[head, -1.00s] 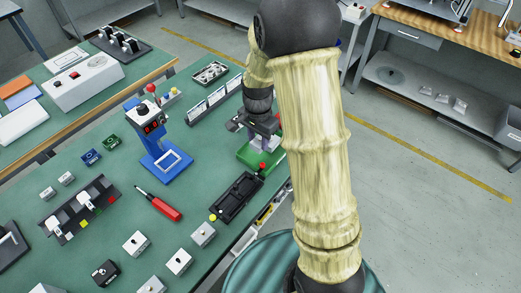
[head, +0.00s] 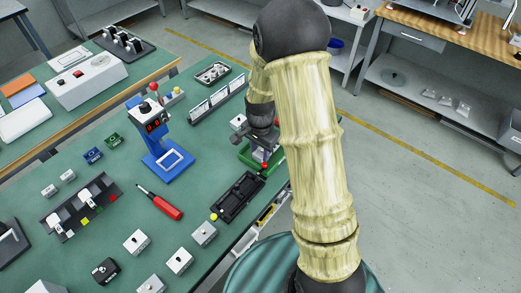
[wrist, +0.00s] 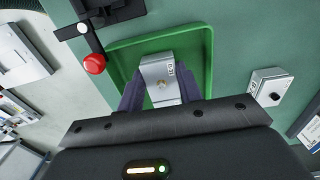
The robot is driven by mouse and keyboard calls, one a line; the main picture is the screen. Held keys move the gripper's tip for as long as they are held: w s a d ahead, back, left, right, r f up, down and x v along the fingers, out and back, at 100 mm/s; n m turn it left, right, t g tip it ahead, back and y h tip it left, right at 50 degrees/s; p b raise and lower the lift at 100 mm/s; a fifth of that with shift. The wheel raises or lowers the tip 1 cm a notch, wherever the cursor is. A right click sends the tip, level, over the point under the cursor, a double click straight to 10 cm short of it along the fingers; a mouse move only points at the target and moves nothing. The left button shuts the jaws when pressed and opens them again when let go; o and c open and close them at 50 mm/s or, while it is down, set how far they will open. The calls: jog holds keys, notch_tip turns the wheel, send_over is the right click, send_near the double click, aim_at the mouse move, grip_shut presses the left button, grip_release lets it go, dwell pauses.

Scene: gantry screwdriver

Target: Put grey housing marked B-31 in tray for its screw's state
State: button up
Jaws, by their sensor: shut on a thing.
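My gripper (wrist: 160,98) is shut on a grey housing (wrist: 158,70) in the wrist view. The housing has a brass-coloured screw in its face and a small label at its right edge, too small to read surely. It is over or inside a green tray (wrist: 203,50); I cannot tell whether it touches the floor. In the head view my gripper (head: 262,150) is at this green tray (head: 246,158), and the housing is mostly hidden by my gripper and arm.
Another housing (wrist: 270,87) with a dark hole stands right of the tray in the wrist view. A red knob (wrist: 94,63) on a black fixture is close at left. In the head view, a blue press (head: 160,140), red screwdriver (head: 165,207) and several grey housings share the bench.

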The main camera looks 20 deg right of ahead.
aim_at(260, 153)
jog(key=shift+f, duration=0.1)
jog(key=o, duration=1.2)
notch_tip(260, 153, up, 12)
jog(key=shift+r+p, duration=0.15)
jog(key=shift+p, duration=0.6)
jog(key=s+n+t, duration=0.1)
jog(key=s+n, duration=0.2)
jog(key=s, duration=0.1)
jog(key=s+r+n, duration=0.1)
jog(key=s+n, duration=0.3)
jog(key=s, duration=0.1)
jog(key=s+n+t, duration=0.1)
jog(key=s+n, duration=0.2)
jog(key=s, duration=0.1)
jog(key=shift+s+d+r+n+t, duration=0.2)
jog(key=shift+s+d+n+t, duration=0.1)
jog(key=shift+s+d+n, duration=0.1)
